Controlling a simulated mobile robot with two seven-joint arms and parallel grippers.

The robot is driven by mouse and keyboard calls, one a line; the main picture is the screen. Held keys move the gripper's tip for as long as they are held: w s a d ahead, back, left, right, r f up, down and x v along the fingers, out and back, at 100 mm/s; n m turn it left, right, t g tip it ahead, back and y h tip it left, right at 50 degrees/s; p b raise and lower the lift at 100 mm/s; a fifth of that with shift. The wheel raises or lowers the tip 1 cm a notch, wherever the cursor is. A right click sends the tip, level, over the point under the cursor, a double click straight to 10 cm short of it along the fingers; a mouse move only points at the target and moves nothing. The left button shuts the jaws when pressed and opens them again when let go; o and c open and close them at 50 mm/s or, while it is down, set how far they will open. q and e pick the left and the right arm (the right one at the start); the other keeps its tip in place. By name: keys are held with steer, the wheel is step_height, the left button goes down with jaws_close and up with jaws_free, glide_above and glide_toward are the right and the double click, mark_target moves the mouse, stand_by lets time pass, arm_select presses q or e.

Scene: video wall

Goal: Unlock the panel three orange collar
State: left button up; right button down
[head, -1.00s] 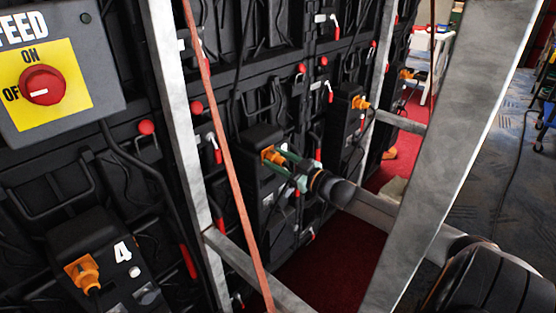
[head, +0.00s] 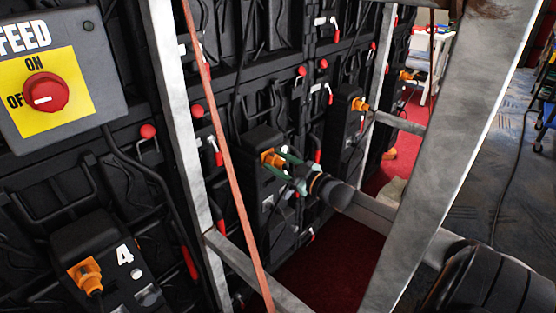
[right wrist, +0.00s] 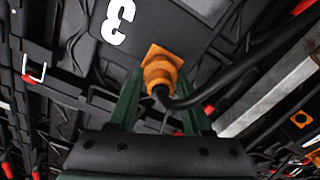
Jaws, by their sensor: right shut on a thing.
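The panel three orange collar (right wrist: 162,66) sits on a black box marked 3 (right wrist: 118,20), with a black cable leaving it. In the head view the collar (head: 270,158) is mid-picture on its box (head: 262,140), partly hidden by green fingers. My right gripper (head: 277,162) reaches in from the right past the metal frame and is shut on the collar. In the right wrist view its two green fingers (right wrist: 160,88) lie on either side of the collar. The collar's locking detail is too small to make out. My left gripper is not in view.
Grey metal posts (head: 430,150) and a low crossbar (head: 255,270) stand close around my right arm. A reddish strap (head: 228,150) hangs in front of the wall. Panel four's orange connector (head: 85,274) is at lower left, below a FEED switch box (head: 45,97).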

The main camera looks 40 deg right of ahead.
steer(key=n+p, duration=0.1)
steer(key=n, duration=0.2)
steer(key=shift+a+n+p, duration=0.1)
steer(key=shift+n+p, duration=0.4)
steer(key=shift+n, duration=1.5)
steer(key=shift+f, duration=0.1)
steer(key=shift+c, duration=1.6)
jaws_free()
steer(key=s+d+p, duration=0.1)
steer(key=s+p, duration=0.1)
steer(key=s, duration=1)
steer(key=shift+s, duration=0.25)
